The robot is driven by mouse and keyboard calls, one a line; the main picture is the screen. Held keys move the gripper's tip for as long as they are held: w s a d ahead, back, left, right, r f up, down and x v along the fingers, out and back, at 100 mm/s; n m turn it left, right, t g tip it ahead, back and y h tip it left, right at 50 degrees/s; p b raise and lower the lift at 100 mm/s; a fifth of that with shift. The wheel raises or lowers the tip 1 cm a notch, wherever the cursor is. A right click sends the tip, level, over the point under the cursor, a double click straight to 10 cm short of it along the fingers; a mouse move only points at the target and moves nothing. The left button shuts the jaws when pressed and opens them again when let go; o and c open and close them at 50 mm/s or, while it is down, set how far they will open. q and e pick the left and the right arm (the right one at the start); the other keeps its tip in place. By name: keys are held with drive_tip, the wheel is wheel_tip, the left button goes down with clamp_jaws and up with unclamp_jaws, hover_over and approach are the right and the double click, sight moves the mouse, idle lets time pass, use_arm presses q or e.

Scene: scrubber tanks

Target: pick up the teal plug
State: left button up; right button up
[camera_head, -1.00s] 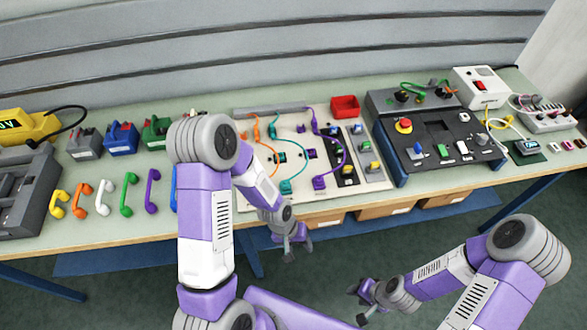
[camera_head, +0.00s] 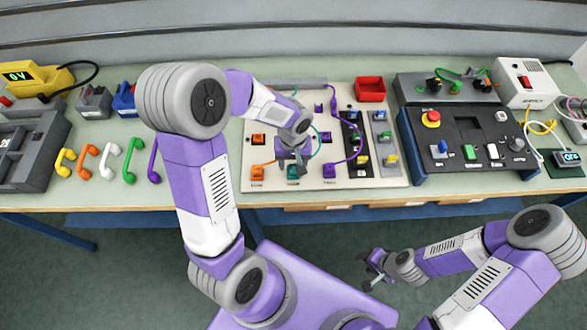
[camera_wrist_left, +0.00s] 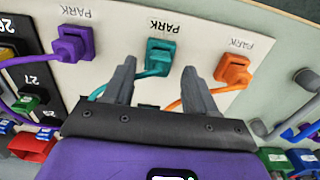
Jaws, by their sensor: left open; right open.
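The teal plug (camera_wrist_left: 160,55) sits in a PARK socket on the white board, between a purple plug (camera_wrist_left: 72,44) and an orange plug (camera_wrist_left: 233,70) in the left wrist view. A teal cord runs from it. In the head view the teal plug (camera_head: 293,172) is partly covered by my left gripper (camera_head: 295,168). My left gripper (camera_wrist_left: 160,82) is open and empty, its fingertips on either side of the teal plug's line, short of it; the exact gap above the board is hard to tell. My right gripper (camera_head: 368,270) is open and empty, in front of the table and away from the board.
A dark control panel (camera_head: 465,145) stands to the right. Coloured handles (camera_head: 110,155) lie to the left. Cords of the orange and purple plugs run close by.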

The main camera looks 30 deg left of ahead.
sight(293, 167)
use_arm(q)
drive_tip(key=shift+f, duration=0.75)
clamp_jaws()
drive_tip(key=shift+r, duration=0.15)
wheel_tip(293, 167, up, 10)
drive_tip(key=p, duration=0.2)
